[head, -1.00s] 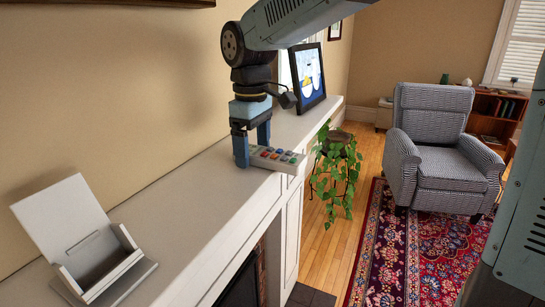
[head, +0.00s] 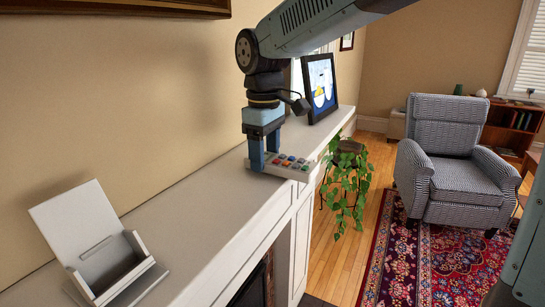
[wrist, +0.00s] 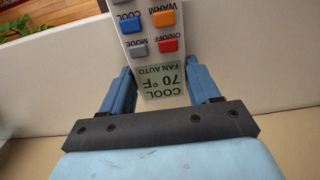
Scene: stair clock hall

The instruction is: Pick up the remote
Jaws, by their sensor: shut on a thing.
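The remote (head: 288,163) is white with coloured buttons and sits at the front edge of the white mantel shelf (head: 190,215). In the wrist view the remote (wrist: 163,82) runs between the two blue fingers, with its display reading "COOL 70 °F FAN AUTO" closest to the palm. My gripper (head: 265,158) points down and is shut on the display end of the remote; its fingers also show in the wrist view (wrist: 162,73). I cannot tell whether the remote touches the shelf or is just above it.
An open white box (head: 115,265) stands on the shelf at the near left. A framed picture (head: 320,88) stands behind my gripper. A leafy plant (head: 345,190) is beside the shelf's far end. The shelf between box and remote is clear.

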